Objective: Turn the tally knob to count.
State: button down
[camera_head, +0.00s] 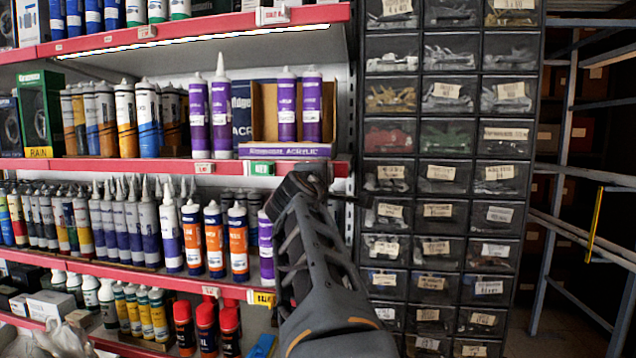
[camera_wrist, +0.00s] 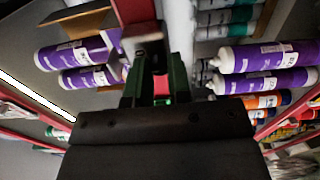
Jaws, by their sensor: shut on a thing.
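My gripper (camera_head: 306,180) reaches up to the right end of the middle red shelf edge in the head view. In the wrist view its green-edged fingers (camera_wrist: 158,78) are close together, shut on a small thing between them. I take this for the tally knob; a small red patch shows there, but the fingers hide its shape and marks. The red shelf edge (camera_wrist: 134,10) runs just beyond the fingertips. The rest of the tally counter cannot be made out in either view, and how far the knob is turned cannot be read.
Purple tubes (camera_head: 220,110) stand on the middle shelf (camera_head: 120,166), left of my gripper. Orange, white and blue tubes (camera_head: 238,240) stand on the shelf below, close beside my arm. A tall drawer cabinet (camera_head: 450,140) stands to the right, with a metal rack (camera_head: 560,150) beyond it.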

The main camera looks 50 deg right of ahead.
jog(key=c, duration=1.1)
grip_release()
jog(key=shift+o, duration=0.2)
